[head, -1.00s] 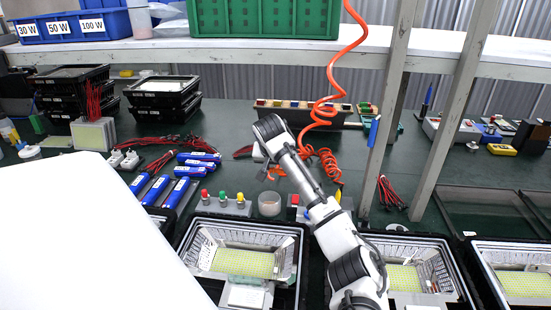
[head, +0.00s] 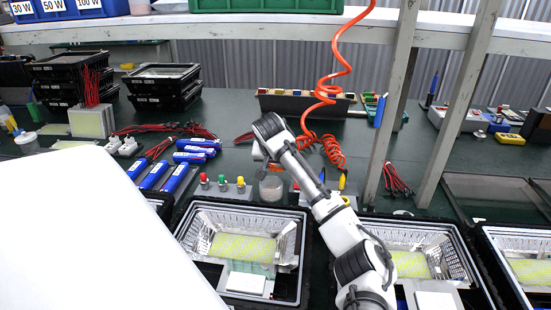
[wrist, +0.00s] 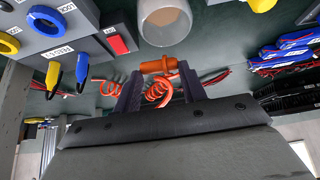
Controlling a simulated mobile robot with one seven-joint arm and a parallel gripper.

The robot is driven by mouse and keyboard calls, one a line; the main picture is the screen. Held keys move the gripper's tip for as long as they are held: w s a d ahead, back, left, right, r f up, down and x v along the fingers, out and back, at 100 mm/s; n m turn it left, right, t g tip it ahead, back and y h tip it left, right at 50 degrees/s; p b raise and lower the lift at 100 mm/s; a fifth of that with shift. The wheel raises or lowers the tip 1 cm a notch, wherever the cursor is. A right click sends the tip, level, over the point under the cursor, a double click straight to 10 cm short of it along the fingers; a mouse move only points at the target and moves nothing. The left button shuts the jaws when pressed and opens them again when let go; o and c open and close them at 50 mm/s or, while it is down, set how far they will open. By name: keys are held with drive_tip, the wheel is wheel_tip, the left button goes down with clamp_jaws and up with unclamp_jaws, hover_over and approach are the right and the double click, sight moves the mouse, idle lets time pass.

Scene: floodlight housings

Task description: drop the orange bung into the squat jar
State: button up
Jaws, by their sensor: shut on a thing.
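The orange bung (wrist: 158,65) sits crosswise between the fingertips of my gripper (wrist: 152,78) in the wrist view. My gripper is shut on it. The squat jar (wrist: 165,20), clear and round with an open mouth, is just beyond the fingertips in the wrist view, cut by the top edge. In the head view the jar (head: 271,188) stands on the dark bench, right of a small block with coloured knobs. My gripper (head: 265,168) is just above and behind it there, small and partly hidden by my arm. The bung cannot be made out in the head view.
A grey block with coloured knobs (head: 222,184) stands left of the jar. A labelled panel with hanging yellow and blue plugs (wrist: 68,68) is close on the left in the wrist view. Floodlight housings (head: 205,208) line the front. A coiled orange hose (head: 327,95) hangs behind.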

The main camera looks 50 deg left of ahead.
drive_tip(key=o, duration=1)
drive_tip(key=shift+o, duration=0.2)
drive_tip(key=shift+r, duration=0.1)
drive_tip(key=b+v, duration=0.2)
drive_tip(key=v, duration=1.1)
drive_tip(key=shift+s+r, duration=0.2)
drive_tip(key=shift+r, duration=0.1)
drive_tip(key=shift+d, duration=0.15)
